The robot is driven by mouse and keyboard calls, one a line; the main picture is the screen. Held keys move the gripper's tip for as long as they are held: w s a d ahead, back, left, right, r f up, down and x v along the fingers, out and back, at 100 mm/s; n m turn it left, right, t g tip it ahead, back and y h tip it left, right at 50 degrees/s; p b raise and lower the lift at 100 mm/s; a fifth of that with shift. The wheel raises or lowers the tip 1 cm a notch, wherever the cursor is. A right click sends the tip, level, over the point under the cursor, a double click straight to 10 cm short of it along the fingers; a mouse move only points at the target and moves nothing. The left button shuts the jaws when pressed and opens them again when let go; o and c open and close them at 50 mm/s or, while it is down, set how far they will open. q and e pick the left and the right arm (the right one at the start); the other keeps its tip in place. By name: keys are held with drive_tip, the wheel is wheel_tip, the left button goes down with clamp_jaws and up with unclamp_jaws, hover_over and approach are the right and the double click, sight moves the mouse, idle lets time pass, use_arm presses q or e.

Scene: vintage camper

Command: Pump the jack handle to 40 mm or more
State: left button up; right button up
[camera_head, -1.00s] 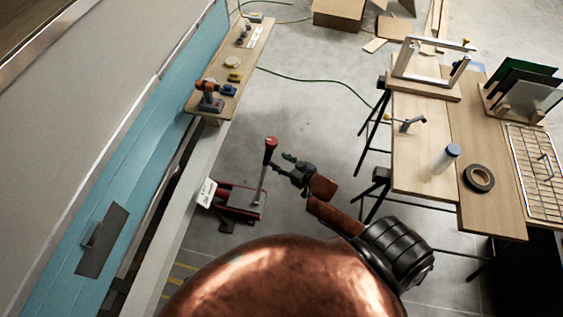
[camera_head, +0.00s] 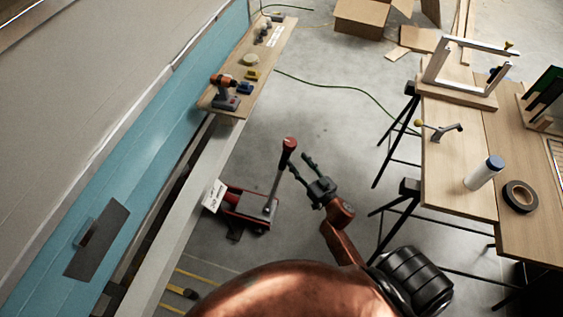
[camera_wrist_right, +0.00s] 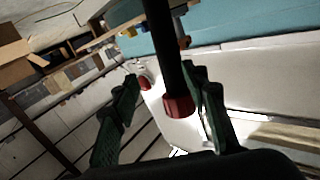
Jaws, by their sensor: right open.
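A red floor jack (camera_head: 245,208) sits low beside the camper's lower edge. Its grey handle rises from it, leaning slightly right, with a red grip (camera_head: 288,148) at the top. My right gripper (camera_head: 299,162) is open just right of the grip, its fingers pointing up and left towards it. In the right wrist view, a dark rod with a red end (camera_wrist_right: 180,105), apparently the handle, shows between the spread fingers of the right gripper (camera_wrist_right: 163,78). I cannot tell whether the fingers touch it. The left gripper is not in view.
A white card (camera_head: 214,196) stands by the jack. A wooden shelf (camera_head: 262,55) with a drill (camera_head: 224,92) juts from the camper wall. A trestle workbench (camera_head: 458,185) with a bottle and tape stands right. Open floor lies between.

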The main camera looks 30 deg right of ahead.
sight(284, 158)
wheel_tip(284, 158, down, 4)
drive_tip(key=a+b, duration=0.2)
drive_tip(key=shift+y, duration=0.3)
drive_tip(key=w+b, duration=0.1)
drive_tip(key=w, duration=0.6)
drive_tip(key=shift+b, duration=0.35)
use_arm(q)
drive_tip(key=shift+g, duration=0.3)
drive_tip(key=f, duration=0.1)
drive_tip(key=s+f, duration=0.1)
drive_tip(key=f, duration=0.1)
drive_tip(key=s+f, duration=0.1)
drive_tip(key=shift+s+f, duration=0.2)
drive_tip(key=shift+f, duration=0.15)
use_arm(e)
drive_tip(key=shift+w, duration=0.1)
drive_tip(key=shift+c, duration=0.3)
clamp_jaws()
